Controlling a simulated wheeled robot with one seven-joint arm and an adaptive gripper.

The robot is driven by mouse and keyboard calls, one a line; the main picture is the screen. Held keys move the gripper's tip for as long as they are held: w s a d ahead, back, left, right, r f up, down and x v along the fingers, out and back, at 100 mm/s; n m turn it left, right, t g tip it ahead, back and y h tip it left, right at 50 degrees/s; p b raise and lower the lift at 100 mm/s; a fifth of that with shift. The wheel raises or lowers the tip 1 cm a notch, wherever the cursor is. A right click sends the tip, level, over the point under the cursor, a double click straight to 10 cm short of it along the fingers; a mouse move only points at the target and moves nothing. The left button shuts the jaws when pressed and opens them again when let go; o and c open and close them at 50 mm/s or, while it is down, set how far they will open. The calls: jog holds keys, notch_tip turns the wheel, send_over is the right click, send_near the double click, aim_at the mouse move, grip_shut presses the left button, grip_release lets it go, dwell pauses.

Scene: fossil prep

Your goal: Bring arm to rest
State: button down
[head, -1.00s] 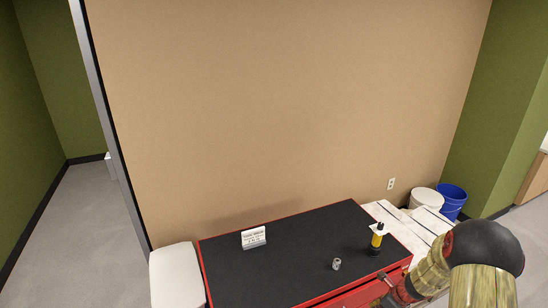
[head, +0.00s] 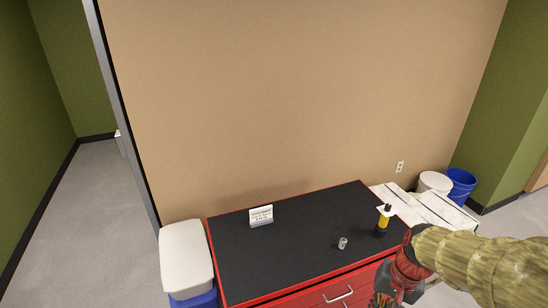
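My arm reaches in from the right edge of the head view, in front of the red cabinet. My gripper (head: 384,298) hangs at the bottom edge, near the cabinet's front. Its fingers are dark, small and partly cut off by the frame, so I cannot tell whether they are open or shut. Nothing held can be made out.
The red cabinet has a black top (head: 285,240). On it stand a white sign (head: 261,214), a small grey metal piece (head: 342,243) and a yellow-black bottle (head: 383,222). A white-lidded cooler (head: 186,255) is left; a white bucket (head: 435,182) and blue bucket (head: 461,184) are right.

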jog(key=s+a+r+n+t, duration=0.2)
jog(key=s+a+r, duration=0.1)
jog(key=r, duration=0.4)
jog(key=s+a+r+n+t+h, duration=0.1)
jog(key=s+a+r+n+t, duration=0.2)
jog(key=s+r, duration=0.2)
notch_tip(320, 180, up, 3)
jog(key=shift+f, duration=0.15)
